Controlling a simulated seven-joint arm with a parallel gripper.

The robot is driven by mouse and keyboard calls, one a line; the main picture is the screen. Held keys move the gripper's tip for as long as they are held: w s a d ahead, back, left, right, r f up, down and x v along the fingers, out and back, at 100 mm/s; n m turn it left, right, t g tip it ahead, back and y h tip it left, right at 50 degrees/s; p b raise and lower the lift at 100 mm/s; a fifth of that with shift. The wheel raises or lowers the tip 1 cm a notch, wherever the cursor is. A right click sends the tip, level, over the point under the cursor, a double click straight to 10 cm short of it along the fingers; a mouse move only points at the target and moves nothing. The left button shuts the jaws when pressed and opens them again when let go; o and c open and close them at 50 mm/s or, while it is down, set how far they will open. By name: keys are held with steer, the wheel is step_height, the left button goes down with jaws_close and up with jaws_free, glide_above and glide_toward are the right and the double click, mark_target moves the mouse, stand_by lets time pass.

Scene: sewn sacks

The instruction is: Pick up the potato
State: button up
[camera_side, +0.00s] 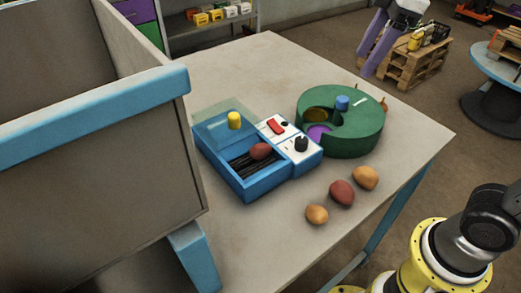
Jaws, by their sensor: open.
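Several potato-like lumps are in view. An orange-tan lump (366,177), a reddish-brown lump (342,192) and a smaller tan lump (317,214) lie in a loose row on the table (255,245) near its front right edge. Another reddish lump (261,151) lies in the open blue box (222,170), on its dark slatted floor. I cannot tell which lump is the potato meant. My gripper (365,64), with two long purple fingers, is at the top right, above and apart from the lumps. It is open, with nothing visible between the fingers.
The box has a clear lid with a yellow knob (234,120) and a white control panel (285,130). A green round container (350,135) with a blue knob (342,102) stands behind the lumps. A grey blue-edged panel (100,190) blocks the left. The table's back is clear.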

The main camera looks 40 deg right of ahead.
steer(key=w+a+n+g, duration=0.1)
steer(key=w+a+n, duration=0.1)
steer(key=w+a, duration=0.35)
steer(key=n+g, duration=0.2)
steer(key=n, duration=0.1)
glide_above(261, 146)
steer(key=shift+h, duration=0.3)
step_height(261, 146, down, 17)
steer(key=shift+w+a+f, duration=0.1)
steer(key=shift+a+f, duration=0.05)
steer(key=shift+f, duration=2.9)
steer(key=shift+c, duration=0.2)
jaws_close()
